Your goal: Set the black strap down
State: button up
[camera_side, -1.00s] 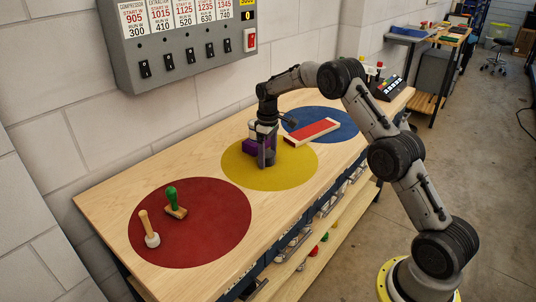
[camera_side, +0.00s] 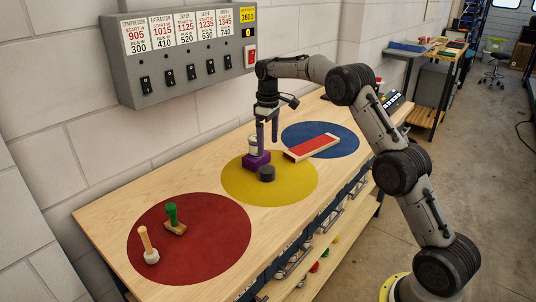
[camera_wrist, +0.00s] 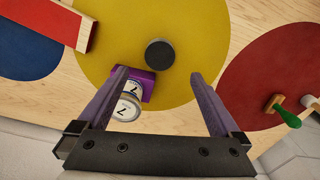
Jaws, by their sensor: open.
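The purple block (camera_side: 257,160) stands close behind the strap with a white, numbered cylinder (camera_side: 253,146) by it. A red-topped board (camera_side: 313,147) lies over the blue circle (camera_side: 345,143).

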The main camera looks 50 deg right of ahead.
jog(key=s+a+r+m+t, duration=0.1)
jog(key=s+a+r, duration=0.4)
jog(key=s+r, duration=0.25)
jog(key=s+a+r+t, duration=0.2)
jog(key=s+a+r, duration=0.4)
jog(key=s+r, duration=0.15)
jog(key=s+a+f+t, duration=0.1)
jog(key=s+a+f, duration=0.1)
jog(key=s, duration=0.9)
jog(key=s+a+f+m+t, duration=0.1)
jog(key=s+a+f, duration=0.2)
jog(key=s, duration=0.8)
jog(key=shift+s+a+f+t, duration=0.2)
jog(key=shift+a+f+t, duration=0.1)
jog(key=shift+a, duration=0.2)
jog(key=shift+s+f, duration=0.3)
jog(key=shift+s, duration=0.1)
jog(key=c, duration=0.4)
jog(key=shift+o, duration=0.2)
